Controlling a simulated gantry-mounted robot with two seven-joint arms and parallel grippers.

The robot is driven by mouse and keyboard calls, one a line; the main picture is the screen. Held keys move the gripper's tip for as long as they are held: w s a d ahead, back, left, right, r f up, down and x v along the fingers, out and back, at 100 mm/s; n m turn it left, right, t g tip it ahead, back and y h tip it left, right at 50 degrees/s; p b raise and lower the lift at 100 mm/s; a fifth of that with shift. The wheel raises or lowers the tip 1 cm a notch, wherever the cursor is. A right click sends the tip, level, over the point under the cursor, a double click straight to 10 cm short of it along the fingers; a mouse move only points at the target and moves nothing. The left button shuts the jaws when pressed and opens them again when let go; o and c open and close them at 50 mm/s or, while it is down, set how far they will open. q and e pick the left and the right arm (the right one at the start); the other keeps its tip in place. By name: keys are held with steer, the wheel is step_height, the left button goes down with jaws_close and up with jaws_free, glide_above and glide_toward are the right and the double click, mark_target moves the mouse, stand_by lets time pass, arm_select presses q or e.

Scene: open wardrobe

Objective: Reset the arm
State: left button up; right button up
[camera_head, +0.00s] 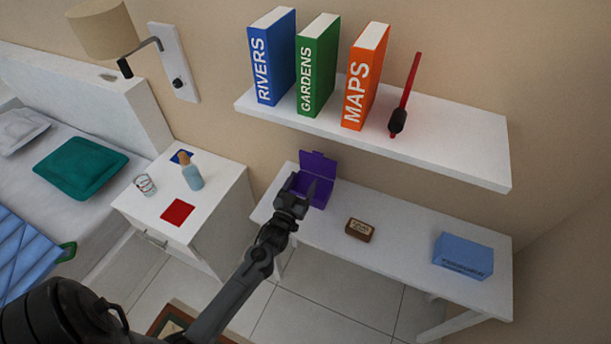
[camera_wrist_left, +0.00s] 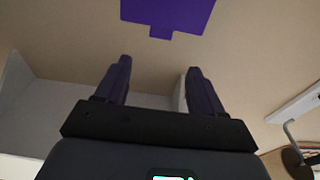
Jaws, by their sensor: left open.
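My left arm (camera_head: 245,275) reaches in from the lower left in the head view. Its gripper (camera_head: 298,187) is in front of the open purple box (camera_head: 318,165) at the left end of the white table and hides part of it. In the left wrist view the gripper (camera_wrist_left: 157,78) is open, with nothing between its two fingers. A purple panel (camera_wrist_left: 168,14) shows beyond the fingertips at the top of that view. Whether the gripper touches the box cannot be told. My right gripper does not show.
The white table (camera_head: 405,240) bears a small brown box (camera_head: 360,229) and a blue box (camera_head: 462,256). Above it, a shelf (camera_head: 440,140) carries three books and a red stick-like thing (camera_head: 408,92). A nightstand (camera_head: 215,205) with a bottle (camera_head: 192,175) and glass (camera_head: 145,184) stands left.

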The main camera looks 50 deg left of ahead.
arm_select(q)
steer(key=shift+s+f, duration=0.1)
steer(key=shift+s, duration=0.05)
stand_by(0.3)
steer(key=s+d+f+m+g+h, duration=0.2)
steer(key=s+d+m+g+h, duration=0.45)
steer(key=s+d, duration=1)
steer(key=s+d+r+g+h+p, duration=0.15)
steer(key=s+d+g, duration=0.25)
steer(key=s+g, duration=0.55)
step_height(320, 180, up, 32)
steer(key=t+p, duration=0.1)
steer(key=p, duration=3)
step_height(320, 180, down, 41)
steer(key=b, duration=4.1)
steer(key=shift+s+d+f, duration=0.15)
steer(key=shift+s+d, duration=0.05)
steer(key=shift+s, duration=0.15)
